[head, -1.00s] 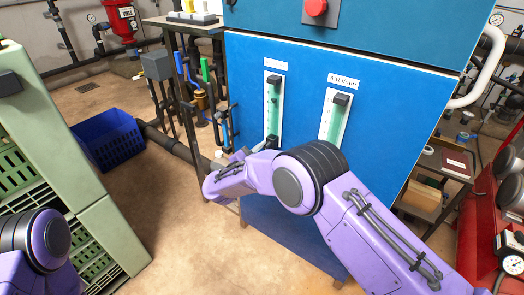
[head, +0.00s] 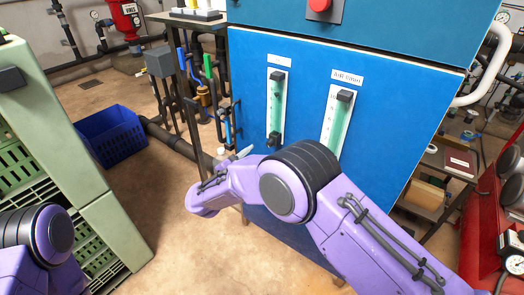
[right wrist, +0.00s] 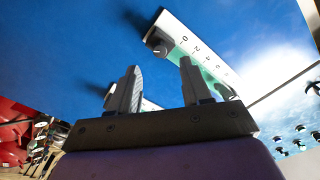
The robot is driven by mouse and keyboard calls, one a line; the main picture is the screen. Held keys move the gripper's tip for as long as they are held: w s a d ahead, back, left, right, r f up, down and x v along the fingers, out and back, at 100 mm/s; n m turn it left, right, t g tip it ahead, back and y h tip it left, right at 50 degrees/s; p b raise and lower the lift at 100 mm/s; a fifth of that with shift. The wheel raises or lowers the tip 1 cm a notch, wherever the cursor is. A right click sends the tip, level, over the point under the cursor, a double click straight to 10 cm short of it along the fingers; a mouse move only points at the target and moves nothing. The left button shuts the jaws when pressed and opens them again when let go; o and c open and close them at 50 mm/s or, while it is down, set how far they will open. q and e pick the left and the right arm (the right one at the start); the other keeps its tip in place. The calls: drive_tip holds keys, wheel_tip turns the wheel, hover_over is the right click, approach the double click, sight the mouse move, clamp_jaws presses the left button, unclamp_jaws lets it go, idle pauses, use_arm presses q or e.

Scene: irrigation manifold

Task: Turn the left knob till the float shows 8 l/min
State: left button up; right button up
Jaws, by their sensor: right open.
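The left flowmeter (head: 269,108) is a white plate with a green tube on the blue cabinet. Its dark left knob (head: 274,139) is at the bottom end. In the right wrist view the left knob (right wrist: 159,44) sits by the scale's 0, above and apart from the fingers. I cannot make out the float or its reading. My right gripper (head: 241,153) is left of and slightly below the knob in the head view, mostly hidden by its arm. In the right wrist view the right gripper (right wrist: 162,88) is open and empty. My left gripper is out of view.
A second flowmeter (head: 328,120) stands to the right, its lower end hidden by my right arm. A red button (head: 319,5) is above. A pipe stand (head: 186,95) and a blue crate (head: 112,138) are at left. Floor between crate and cabinet is mostly clear.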

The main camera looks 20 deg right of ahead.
drive_tip(key=shift+v, duration=2)
